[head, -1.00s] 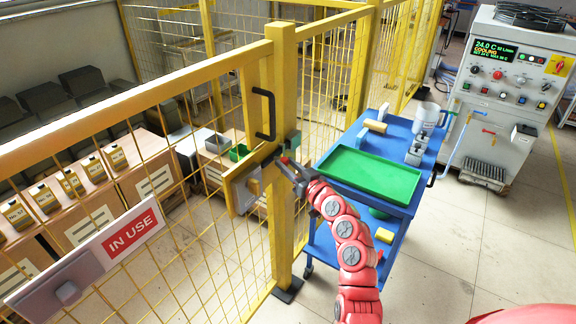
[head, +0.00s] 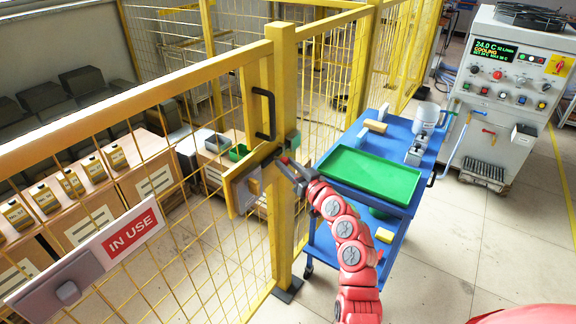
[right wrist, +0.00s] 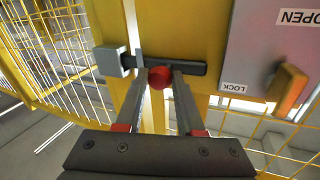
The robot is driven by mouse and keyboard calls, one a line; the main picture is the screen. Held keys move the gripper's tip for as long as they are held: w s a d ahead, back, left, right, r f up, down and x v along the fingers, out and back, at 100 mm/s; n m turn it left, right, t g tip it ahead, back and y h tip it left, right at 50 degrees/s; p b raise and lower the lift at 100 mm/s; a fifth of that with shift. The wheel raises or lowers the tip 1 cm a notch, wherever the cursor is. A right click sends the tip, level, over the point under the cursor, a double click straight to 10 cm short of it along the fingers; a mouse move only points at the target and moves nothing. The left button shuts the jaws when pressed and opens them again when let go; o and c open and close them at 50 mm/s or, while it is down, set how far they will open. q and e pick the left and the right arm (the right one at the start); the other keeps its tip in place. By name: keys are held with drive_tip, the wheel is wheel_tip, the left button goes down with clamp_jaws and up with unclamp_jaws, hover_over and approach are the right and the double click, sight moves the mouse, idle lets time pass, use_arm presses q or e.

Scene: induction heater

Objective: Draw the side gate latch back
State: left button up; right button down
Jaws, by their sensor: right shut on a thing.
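The side gate latch is a dark sliding bolt (right wrist: 190,66) lying across the yellow gate frame, with a round red knob (right wrist: 160,77). My right gripper (head: 282,160) is at the gate post, and in the right wrist view its two fingers stand on either side of the knob, shut on it. The bolt's left part reaches a grey keeper block (right wrist: 109,61); how far it sits inside I cannot tell. In the head view my fingers largely hide the bolt, and the keeper (head: 293,142) shows as a grey-green block on the post. My left gripper is out of view.
A grey plate marked OPEN and LOCK (right wrist: 245,50) with a yellow handle (right wrist: 287,90) is right of the bolt. A black pull handle (head: 266,113) is above my gripper. A blue cart (head: 408,140) with a green tray (head: 370,172) stands close right of my arm.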

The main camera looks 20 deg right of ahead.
drive_tip(key=s+a, duration=0.4)
drive_tip(key=a, duration=0.1)
idle(0.3)
drive_tip(key=c, duration=0.8)
unclamp_jaws()
drive_tip(key=shift+o, duration=1.4)
drive_tip(key=shift+a, duration=0.15)
